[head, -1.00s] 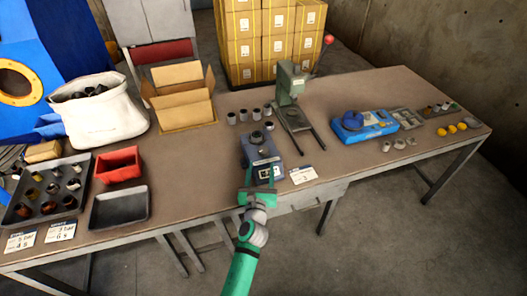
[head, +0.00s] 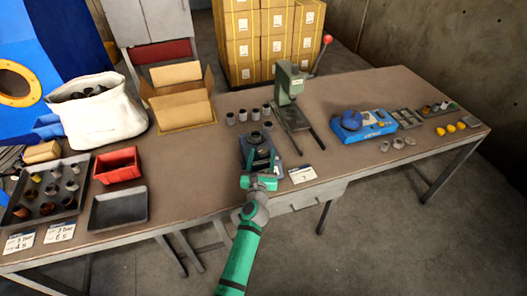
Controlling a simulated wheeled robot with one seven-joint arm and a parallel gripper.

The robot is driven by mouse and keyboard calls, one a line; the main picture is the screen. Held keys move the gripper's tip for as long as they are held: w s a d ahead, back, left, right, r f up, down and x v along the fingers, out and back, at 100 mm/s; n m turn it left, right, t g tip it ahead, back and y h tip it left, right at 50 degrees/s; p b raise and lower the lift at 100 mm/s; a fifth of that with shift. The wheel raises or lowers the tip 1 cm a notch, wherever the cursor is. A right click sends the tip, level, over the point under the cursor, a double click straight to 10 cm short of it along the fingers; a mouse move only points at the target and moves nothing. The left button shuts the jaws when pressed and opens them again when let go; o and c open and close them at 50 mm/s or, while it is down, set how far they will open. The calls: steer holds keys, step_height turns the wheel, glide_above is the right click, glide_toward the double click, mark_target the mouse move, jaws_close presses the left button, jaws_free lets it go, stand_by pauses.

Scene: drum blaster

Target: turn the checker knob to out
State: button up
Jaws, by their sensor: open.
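A dark blue-grey device, likely the checker (head: 246,143), stands near the table's front edge at the middle. A dark round part (head: 256,137) sits on its top toward the back. My gripper (head: 262,158) is open over the front of this device, its fingers pointing away from me. It hides the device's front panel, so I cannot see the knob or its setting. I cannot tell whether the fingers touch anything.
A green press (head: 289,84) with a red-tipped lever stands behind to the right. Several grey cups (head: 242,116) stand behind the device. A white label card (head: 303,174) lies at its right. A blue fixture (head: 370,127) is farther right. An empty black tray (head: 118,208) lies left.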

mark_target(262, 155)
steer(key=shift+w+d, duration=0.15)
steer(key=shift+w, duration=1.35)
steer(key=shift+s+d, duration=0.1)
steer(key=shift+d, duration=0.05)
steer(key=shift+a, duration=0.3)
steer(key=c, duration=1)
